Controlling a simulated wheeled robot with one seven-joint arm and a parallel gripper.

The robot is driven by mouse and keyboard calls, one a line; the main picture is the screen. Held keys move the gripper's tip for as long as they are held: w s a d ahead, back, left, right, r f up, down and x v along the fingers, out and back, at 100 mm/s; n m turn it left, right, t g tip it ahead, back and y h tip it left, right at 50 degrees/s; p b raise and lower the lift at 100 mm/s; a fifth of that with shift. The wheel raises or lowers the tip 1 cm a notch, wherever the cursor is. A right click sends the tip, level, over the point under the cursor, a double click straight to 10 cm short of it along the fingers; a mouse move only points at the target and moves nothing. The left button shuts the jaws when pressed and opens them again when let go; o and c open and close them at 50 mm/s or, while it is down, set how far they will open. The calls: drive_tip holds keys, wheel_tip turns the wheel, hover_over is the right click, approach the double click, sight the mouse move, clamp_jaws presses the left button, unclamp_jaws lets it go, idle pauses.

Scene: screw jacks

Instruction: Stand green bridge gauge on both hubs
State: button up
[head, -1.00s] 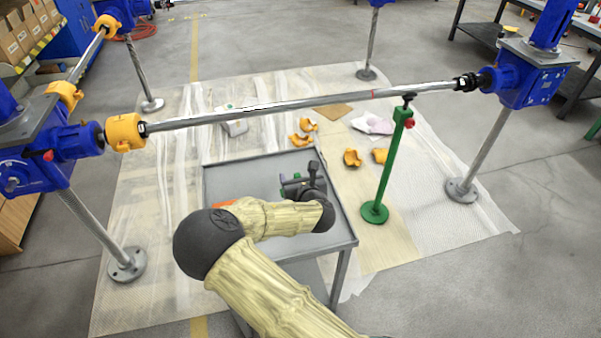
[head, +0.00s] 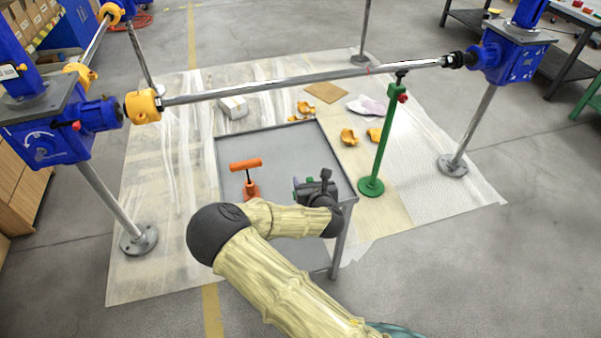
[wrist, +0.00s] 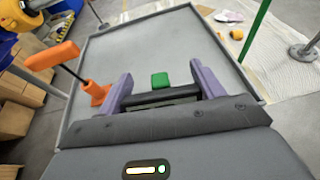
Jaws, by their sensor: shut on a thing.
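My gripper (wrist: 162,92) is shut on a dark bar with a green block (wrist: 160,80) on it, which I take to be the green bridge gauge. Its purple fingers stand on either side of the bar in the wrist view. In the head view my gripper (head: 312,188) is over the right part of the grey cart top, and the gauge is mostly hidden. The long shaft (head: 270,87) runs between two blue jacks. A black hub (head: 458,60) shows at its right end. At its left end a yellow cover (head: 143,106) hides most of the joint.
An orange T-handled tool (head: 249,180) stands on the cart top (head: 290,145). A green stand (head: 380,145) is under the shaft, right of the cart. Orange shells (head: 348,137), a white box (head: 234,107) and cloth lie on the floor sheet. Jack posts stand either side.

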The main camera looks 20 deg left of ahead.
drive_tip(key=s+d+f+m+h+p, duration=0.1)
drive_tip(key=s+d+f+h+p, duration=0.1)
drive_tip(key=d, duration=0.8)
drive_tip(key=s+d+f+m+t+h+p, duration=0.1)
drive_tip(key=s+d+f+m+h+p, duration=0.1)
drive_tip(key=d, duration=0.7)
drive_tip(key=s+d+f+m+h+p, duration=0.2)
drive_tip(key=s+d, duration=0.4)
drive_tip(key=d, duration=0.4)
wheel_tip(320, 180, down, 2)
drive_tip(key=shift+d+f+t+p, duration=0.2)
drive_tip(key=shift+d+t+p, duration=0.1)
drive_tip(key=shift+p, duration=0.5)
